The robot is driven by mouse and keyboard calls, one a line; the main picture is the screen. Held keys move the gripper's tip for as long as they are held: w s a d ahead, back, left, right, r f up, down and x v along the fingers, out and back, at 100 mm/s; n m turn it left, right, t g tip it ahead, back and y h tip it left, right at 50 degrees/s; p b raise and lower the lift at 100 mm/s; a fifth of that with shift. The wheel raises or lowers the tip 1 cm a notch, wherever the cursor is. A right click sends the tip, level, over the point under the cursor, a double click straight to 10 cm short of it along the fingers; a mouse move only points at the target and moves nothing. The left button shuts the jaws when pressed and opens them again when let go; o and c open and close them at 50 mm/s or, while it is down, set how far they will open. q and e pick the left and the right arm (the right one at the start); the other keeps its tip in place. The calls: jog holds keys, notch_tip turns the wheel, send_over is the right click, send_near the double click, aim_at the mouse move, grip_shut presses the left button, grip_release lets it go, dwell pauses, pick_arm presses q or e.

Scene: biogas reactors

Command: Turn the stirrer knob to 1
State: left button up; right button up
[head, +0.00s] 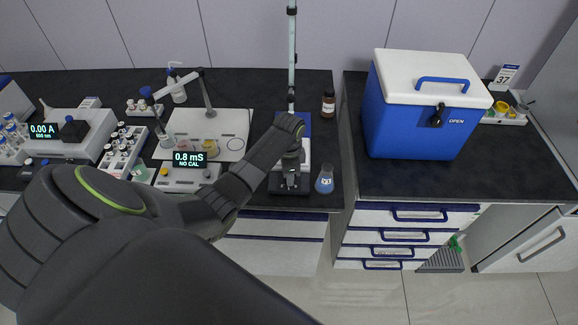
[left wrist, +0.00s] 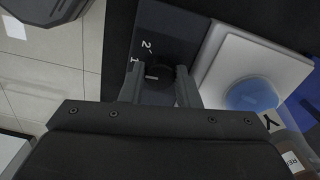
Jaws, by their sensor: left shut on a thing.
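The stirrer (head: 277,187) stands near the bench's front edge in the head view, mostly hidden by my left arm. In the left wrist view its dark control panel (left wrist: 165,35) carries the printed marks 2 and 1. My left gripper (head: 290,182) reaches down to the stirrer's front. In the left wrist view the gripper (left wrist: 160,88) has its fingers on either side of the dark stirrer knob (left wrist: 165,73) and is shut on it. A short white mark shows on the knob near the 1; its exact alignment is unclear. My right gripper is out of view.
A flask of blue liquid (head: 325,181) stands just right of the stirrer, close to the edge. A brown bottle (head: 328,103) stands behind. A meter reading 0.8 mS (head: 187,172) sits to the left. A blue cooler (head: 421,118) is on the right bench, beyond a gap.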

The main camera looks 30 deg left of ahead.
pick_arm(q)
jog(key=shift+m, duration=0.4)
jog(key=o, duration=1)
